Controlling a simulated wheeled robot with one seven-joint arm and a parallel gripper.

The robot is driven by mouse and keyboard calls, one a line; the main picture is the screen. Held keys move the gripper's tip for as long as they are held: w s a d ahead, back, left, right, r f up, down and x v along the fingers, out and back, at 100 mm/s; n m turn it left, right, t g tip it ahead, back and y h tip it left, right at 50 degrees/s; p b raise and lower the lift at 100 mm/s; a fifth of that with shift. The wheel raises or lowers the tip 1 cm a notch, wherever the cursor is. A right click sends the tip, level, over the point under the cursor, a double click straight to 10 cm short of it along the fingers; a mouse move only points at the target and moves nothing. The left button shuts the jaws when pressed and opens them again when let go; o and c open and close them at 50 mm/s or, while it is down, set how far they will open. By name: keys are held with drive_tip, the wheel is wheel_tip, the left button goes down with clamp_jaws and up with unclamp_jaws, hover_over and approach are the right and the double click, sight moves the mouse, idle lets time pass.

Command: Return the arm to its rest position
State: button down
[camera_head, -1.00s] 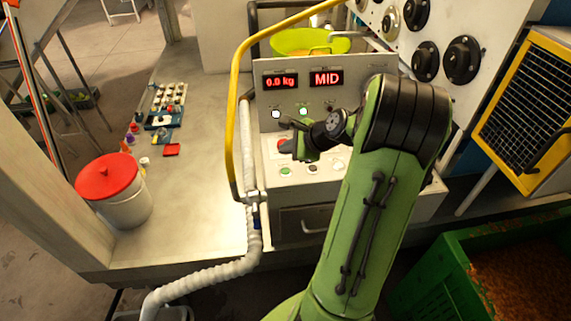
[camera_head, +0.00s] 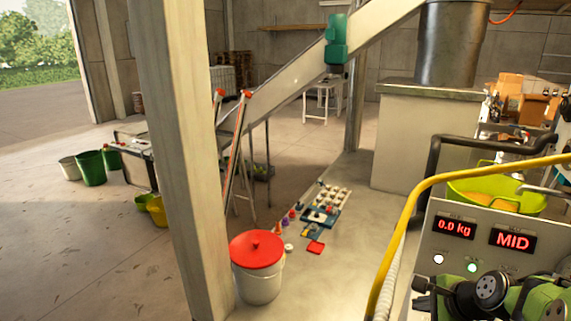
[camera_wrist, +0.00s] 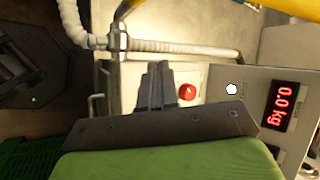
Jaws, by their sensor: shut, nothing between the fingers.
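My gripper shows in the wrist view (camera_wrist: 157,75) with its two dark fingers together and nothing between them. It is in front of the control panel (camera_wrist: 222,110), beside a red button (camera_wrist: 188,92); I cannot tell whether it touches anything. In the head view, my green and black arm (camera_head: 530,295) shows only in part at the lower right corner, in front of the panel (camera_head: 445,237). The fingers are hard to make out there. The panel's displays read 0.0 kg (camera_head: 454,228) and MID (camera_head: 513,240).
A yellow rail (camera_head: 400,220) and a pale hose (camera_wrist: 160,45) run close beside the panel. A yellow-green bowl (camera_head: 520,198) stands behind it. A white bucket with a red lid (camera_head: 257,250) stands left, near several small items. A post (camera_head: 185,150) rises at left.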

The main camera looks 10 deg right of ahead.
drive_tip(key=s+a+r+n+g, duration=0.1)
drive_tip(key=s+a+r+n, duration=0.1)
drive_tip(key=a+n, duration=0.3)
drive_tip(key=s+a+r+n+g, duration=0.1)
drive_tip(key=s+a+r+n, duration=0.15)
drive_tip(key=a, duration=0.45)
drive_tip(key=s+a+r+n, duration=0.1)
drive_tip(key=s+a+n, duration=0.3)
drive_tip(key=s+n, duration=0.2)
drive_tip(key=s+a+r+n+h, duration=0.1)
drive_tip(key=s+a+n, duration=0.3)
drive_tip(key=s+n, duration=0.3)
drive_tip(key=shift+s+a+r, duration=0.2)
drive_tip(key=shift+s+r, duration=0.1)
drive_tip(key=shift+s, duration=0.5)
drive_tip(key=shift+n, duration=0.25)
